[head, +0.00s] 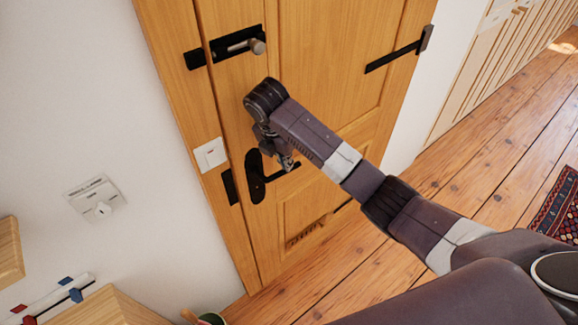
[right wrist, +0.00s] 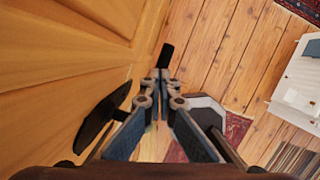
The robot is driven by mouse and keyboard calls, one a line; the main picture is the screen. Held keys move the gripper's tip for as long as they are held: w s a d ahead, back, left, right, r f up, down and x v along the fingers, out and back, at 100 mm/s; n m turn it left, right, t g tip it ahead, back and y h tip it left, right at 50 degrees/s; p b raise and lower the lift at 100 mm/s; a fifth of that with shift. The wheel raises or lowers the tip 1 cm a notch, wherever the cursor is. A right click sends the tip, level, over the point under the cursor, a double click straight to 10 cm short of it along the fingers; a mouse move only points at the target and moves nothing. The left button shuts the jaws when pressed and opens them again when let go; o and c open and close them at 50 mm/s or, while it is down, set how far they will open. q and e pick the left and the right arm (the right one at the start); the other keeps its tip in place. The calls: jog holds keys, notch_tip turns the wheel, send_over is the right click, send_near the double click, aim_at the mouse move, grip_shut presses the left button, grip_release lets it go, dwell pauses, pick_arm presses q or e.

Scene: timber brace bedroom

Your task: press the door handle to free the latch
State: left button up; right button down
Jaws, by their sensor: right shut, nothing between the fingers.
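The wooden door (head: 320,75) has a black door handle (head: 256,185), a tall backplate with a lever pointing right. The lever looks roughly level. My right gripper (head: 288,163) is shut and empty, reaching down over the lever beside the door face. In the right wrist view the closed fingertips (right wrist: 158,76) overlap the lever, whose black end (right wrist: 166,54) shows just past them. The backplate (right wrist: 103,118) is left of the fingers. I cannot tell whether the fingertips touch the lever. The door looks closed. My left gripper is out of view.
A bolt (head: 238,45) sits higher on the door, with a black strap hinge (head: 395,57) at right. A white switch (head: 210,154) and a wall control (head: 97,200) are on the left. Wooden shelves (head: 105,310) stand lower left. The plank floor (head: 500,160) is mostly clear.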

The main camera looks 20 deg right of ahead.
jog(key=shift+f, duration=1.7)
jog(key=shift+s, duration=0.1)
jog(key=shift+s+a+r, duration=0.15)
jog(key=shift+a+r, duration=0.05)
jog(key=shift+a, duration=0.05)
jog(key=shift+s+a+r, duration=0.25)
jog(key=shift+s+a, duration=0.35)
jog(key=shift+a, duration=0.25)
jog(key=shift+s+a, duration=0.1)
jog(key=shift+s, duration=0.1)
send_near(281, 175)
jog(key=shift+s+d+f, duration=0.1)
jog(key=shift+d+f, duration=0.15)
jog(key=shift+f, duration=0.3)
